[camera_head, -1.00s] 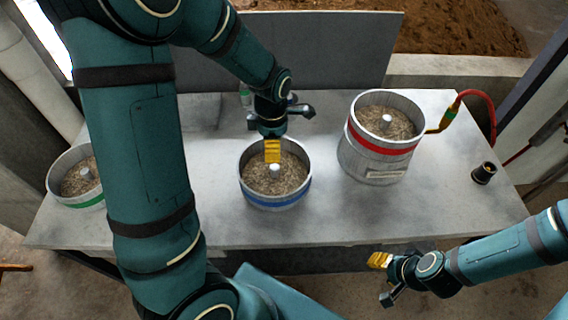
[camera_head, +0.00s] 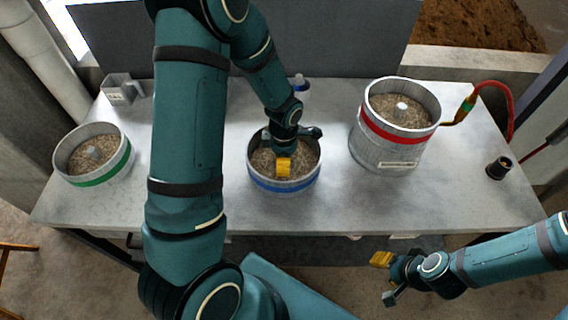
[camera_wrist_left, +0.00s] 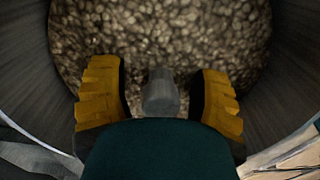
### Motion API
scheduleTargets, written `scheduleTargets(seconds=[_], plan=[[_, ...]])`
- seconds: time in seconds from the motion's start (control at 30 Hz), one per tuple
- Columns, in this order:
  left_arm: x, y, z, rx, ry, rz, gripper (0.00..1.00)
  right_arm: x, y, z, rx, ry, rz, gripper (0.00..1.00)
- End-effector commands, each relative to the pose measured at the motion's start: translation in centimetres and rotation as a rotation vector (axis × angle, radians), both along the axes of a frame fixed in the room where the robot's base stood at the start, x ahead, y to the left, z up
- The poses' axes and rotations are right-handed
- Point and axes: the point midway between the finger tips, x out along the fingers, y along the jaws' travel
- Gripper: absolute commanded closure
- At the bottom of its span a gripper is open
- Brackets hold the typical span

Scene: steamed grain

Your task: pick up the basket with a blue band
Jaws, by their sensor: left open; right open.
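The basket with a blue band (camera_head: 285,187) stands on the table, filled with grain. My left gripper (camera_head: 284,166) is over it, pointing down, with its yellow fingertips at the basket's opening. In the left wrist view, the open fingers (camera_wrist_left: 158,95) stand on either side of a grey knob (camera_wrist_left: 160,92) at the basket's middle, with grain around it. A gap shows between the knob and each finger. In the head view, the knob is hidden by the gripper. My right gripper (camera_head: 382,278) is open and empty in front of the table's front edge.
A red-banded basket (camera_head: 385,150) stands to the right and a green-banded basket (camera_head: 97,172) to the left. A grey box (camera_head: 121,90), a black cup (camera_head: 499,167) and a red hose (camera_head: 511,110) are on the table (camera_head: 340,215). A dark panel stands behind.

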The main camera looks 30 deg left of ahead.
Motion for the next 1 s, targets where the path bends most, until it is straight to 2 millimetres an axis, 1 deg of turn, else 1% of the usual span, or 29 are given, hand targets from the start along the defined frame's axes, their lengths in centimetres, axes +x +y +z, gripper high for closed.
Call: scheduleTargets(seconds=[0.03, 0.1, 0.33, 0.37, 0.4, 0.47, 0.5, 0.53, 0.87, 1.0], plan=[[0.0, 0.0, -0.5, 0.000, 0.001, 0.001, 0.37, 0.0, 0.0, -0.2, 0.000, 0.001, 0.000, 0.53], [0.0, 0.0, -0.8, -0.001, 0.000, 0.000, 0.37, -0.1, 0.0, -0.2, 0.000, 0.002, 0.002, 0.53], [0.0, 0.0, -0.8, 0.000, -0.001, 0.000, 0.37, -0.1, 0.0, -0.1, 0.000, 0.002, 0.002, 0.53], [0.0, 0.0, -0.8, 0.000, -0.001, 0.000, 0.42, -0.1, 0.0, -0.1, 0.000, 0.002, 0.002, 0.53], [0.0, 0.0, -0.8, 0.000, -0.001, 0.000, 0.56, -0.1, 0.0, -0.1, 0.000, 0.002, 0.002, 0.53], [0.0, 0.0, -0.8, 0.000, -0.001, 0.000, 0.78, -0.1, 0.0, -0.1, 0.000, 0.002, 0.002, 0.53], [0.0, 0.0, -0.8, 0.000, -0.001, 0.000, 0.92, -0.1, 0.0, -0.1, 0.000, 0.002, 0.002, 0.53], [0.0, 0.0, -0.8, 0.000, -0.001, 0.000, 1.00, -0.1, 0.0, -0.1, 0.000, 0.002, 0.002, 0.53], [0.1, 0.0, -0.6, -0.001, -0.004, 0.000, 1.00, -0.1, 0.0, -0.1, 0.000, 0.002, 0.001, 0.53], [0.2, 0.0, 0.5, 0.000, -0.006, 0.000, 1.00, 0.0, 0.0, 0.2, 0.000, 0.000, 0.000, 0.53]])
